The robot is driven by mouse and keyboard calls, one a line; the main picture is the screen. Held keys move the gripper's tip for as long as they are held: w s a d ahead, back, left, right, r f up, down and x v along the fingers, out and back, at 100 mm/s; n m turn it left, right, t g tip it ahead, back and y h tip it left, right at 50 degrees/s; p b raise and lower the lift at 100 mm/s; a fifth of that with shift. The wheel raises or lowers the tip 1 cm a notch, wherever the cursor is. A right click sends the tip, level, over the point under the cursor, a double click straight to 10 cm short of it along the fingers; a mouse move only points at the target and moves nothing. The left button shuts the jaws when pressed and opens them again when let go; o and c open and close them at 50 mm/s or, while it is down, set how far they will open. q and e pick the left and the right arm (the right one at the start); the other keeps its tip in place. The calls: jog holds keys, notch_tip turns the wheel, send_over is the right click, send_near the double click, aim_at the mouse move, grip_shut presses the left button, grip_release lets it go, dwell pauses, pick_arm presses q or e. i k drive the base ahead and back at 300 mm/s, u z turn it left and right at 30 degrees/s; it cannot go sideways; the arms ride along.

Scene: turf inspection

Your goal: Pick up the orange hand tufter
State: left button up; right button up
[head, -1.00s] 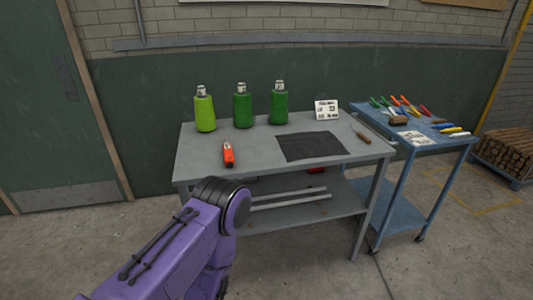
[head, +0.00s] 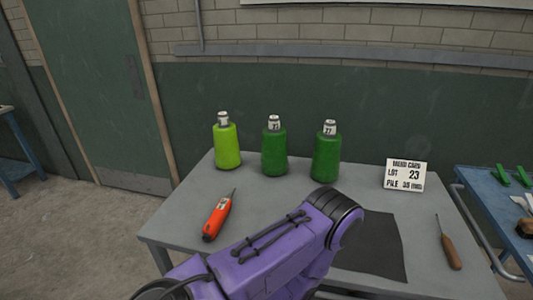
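The orange hand tufter (head: 216,218) lies on the left part of the grey table (head: 183,215), its thin metal tip pointing away from me and slightly right. Its body is orange with a grey and white section near the tip. A purple arm of mine reaches in from the bottom, just right of the tufter, and covers part of the table's front. No gripper shows in the head view, and nothing is seen touching the tufter.
A white card (head: 405,174) reads lot 23. A dark mat (head: 385,245) and a wooden-handled tool (head: 450,249) lie right. A blue cart (head: 480,186) stands at the right edge.

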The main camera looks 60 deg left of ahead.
aim_at(214, 224)
jog(key=i, duration=0.15)
jog(key=u, duration=1.45)
